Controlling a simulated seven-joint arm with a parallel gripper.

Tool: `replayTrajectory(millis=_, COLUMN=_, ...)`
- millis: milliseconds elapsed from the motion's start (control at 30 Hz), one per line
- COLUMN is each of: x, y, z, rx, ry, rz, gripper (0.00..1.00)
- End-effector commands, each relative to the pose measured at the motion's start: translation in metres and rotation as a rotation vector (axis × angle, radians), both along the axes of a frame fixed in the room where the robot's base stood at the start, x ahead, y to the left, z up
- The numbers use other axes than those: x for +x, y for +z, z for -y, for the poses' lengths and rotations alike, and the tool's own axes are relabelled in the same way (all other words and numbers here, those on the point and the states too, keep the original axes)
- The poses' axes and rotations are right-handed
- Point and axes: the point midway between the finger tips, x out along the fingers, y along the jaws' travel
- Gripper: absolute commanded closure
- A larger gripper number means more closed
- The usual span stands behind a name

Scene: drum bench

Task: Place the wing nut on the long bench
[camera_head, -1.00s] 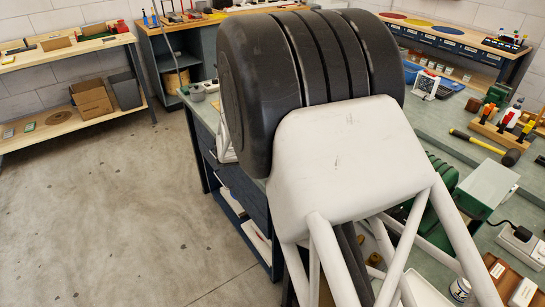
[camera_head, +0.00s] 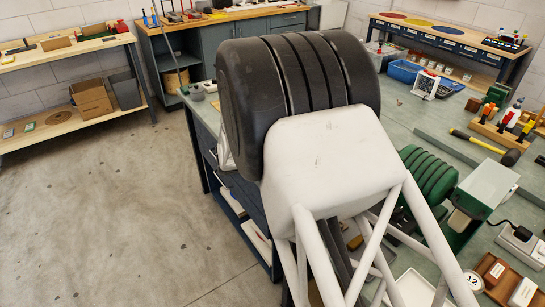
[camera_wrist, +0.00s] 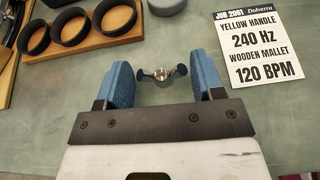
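A small metal wing nut (camera_wrist: 161,76) shows in the wrist view, on or just above the green-grey top of the long bench (camera_wrist: 200,135). My gripper (camera_wrist: 161,75) has its two blue fingers spread on either side of it, with a visible gap at each side. In the head view my own arm hides the gripper and the wing nut. The bench top also shows in the head view (camera_head: 405,118). I cannot tell the height of the fingers above the bench.
In the wrist view a wooden block with black rings (camera_wrist: 85,33) lies at upper left and a printed job card (camera_wrist: 262,48) at upper right. In the head view a green motor-like machine (camera_head: 470,195) and a mallet (camera_head: 485,146) occupy the bench's right side.

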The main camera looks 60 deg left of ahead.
Motion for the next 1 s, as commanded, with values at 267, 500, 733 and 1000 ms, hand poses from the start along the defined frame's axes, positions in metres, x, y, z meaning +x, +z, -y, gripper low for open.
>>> replayTrajectory(millis=267, x=0.0, y=0.0, z=0.0, rx=0.0, ry=0.0, rz=0.0, gripper=0.2)
replayTrajectory(millis=500, x=0.0, y=0.003, z=0.0, rx=0.001, ry=0.0, rz=0.0, gripper=0.2)
replayTrajectory(millis=733, x=-0.016, y=0.01, z=-0.001, rx=0.002, ry=0.001, rz=0.0, gripper=0.2)
replayTrajectory(millis=1000, x=-0.053, y=0.025, z=-0.001, rx=0.001, ry=0.002, rz=0.0, gripper=0.2)
